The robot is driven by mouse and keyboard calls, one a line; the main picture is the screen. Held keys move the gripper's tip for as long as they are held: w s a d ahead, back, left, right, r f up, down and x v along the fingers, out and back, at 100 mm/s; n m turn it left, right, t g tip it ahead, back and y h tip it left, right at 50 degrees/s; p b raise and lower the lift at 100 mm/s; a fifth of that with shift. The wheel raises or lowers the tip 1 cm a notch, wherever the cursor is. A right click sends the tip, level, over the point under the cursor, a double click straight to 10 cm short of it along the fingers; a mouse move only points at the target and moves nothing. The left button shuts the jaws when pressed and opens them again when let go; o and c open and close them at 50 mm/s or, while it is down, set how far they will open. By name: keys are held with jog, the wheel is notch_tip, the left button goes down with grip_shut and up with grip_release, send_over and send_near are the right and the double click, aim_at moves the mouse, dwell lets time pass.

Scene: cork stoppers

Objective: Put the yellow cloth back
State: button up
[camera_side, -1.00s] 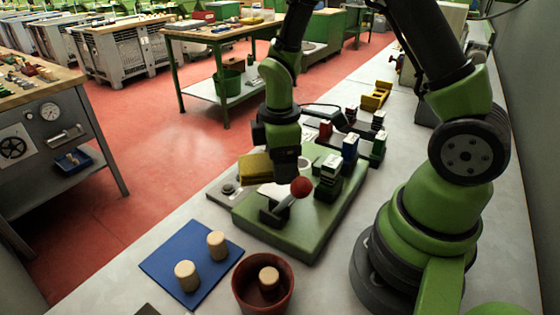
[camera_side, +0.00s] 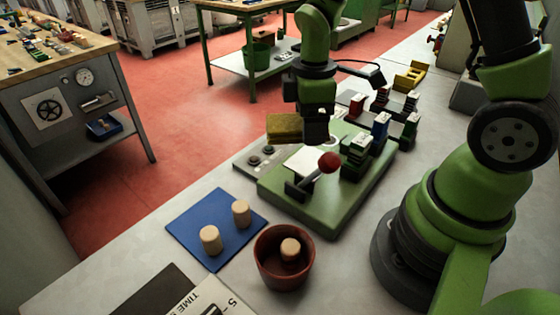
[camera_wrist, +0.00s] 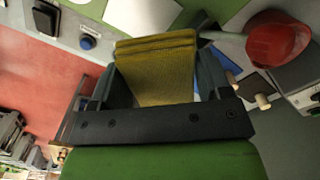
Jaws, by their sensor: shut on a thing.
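The yellow cloth (camera_side: 284,127) is a folded, flat pad. My gripper (camera_side: 300,130) is shut on it and holds it above the left part of the green fixture (camera_side: 305,205), beside a red-knobbed lever (camera_side: 329,162). In the wrist view the cloth (camera_wrist: 155,60) sits between the two dark fingers of my gripper (camera_wrist: 158,80), its far end sticking out past them. The cloth appears clear of the surfaces below.
A blue mat (camera_side: 215,256) bears two cork stoppers (camera_side: 210,240). A red-brown pot (camera_side: 285,275) with a cork inside stands to its right.

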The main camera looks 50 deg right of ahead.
jog(key=w+a+r, duration=0.1)
jog(key=w+a, duration=0.3)
jog(key=a, duration=0.4)
jog(key=w+a+r, duration=0.2)
jog(key=w+a, duration=0.2)
jog(key=a, duration=0.4)
jog(key=f, duration=0.3)
jog(key=a+f, duration=0.1)
jog(key=f, duration=0.5)
jog(key=shift+s+a, duration=0.2)
jog(key=shift+s, duration=0.05)
jog(key=shift+f, duration=0.5)
jog(key=shift+f, duration=0.2)
jog(key=shift+f, duration=0.35)
jog(key=o, duration=1.2)
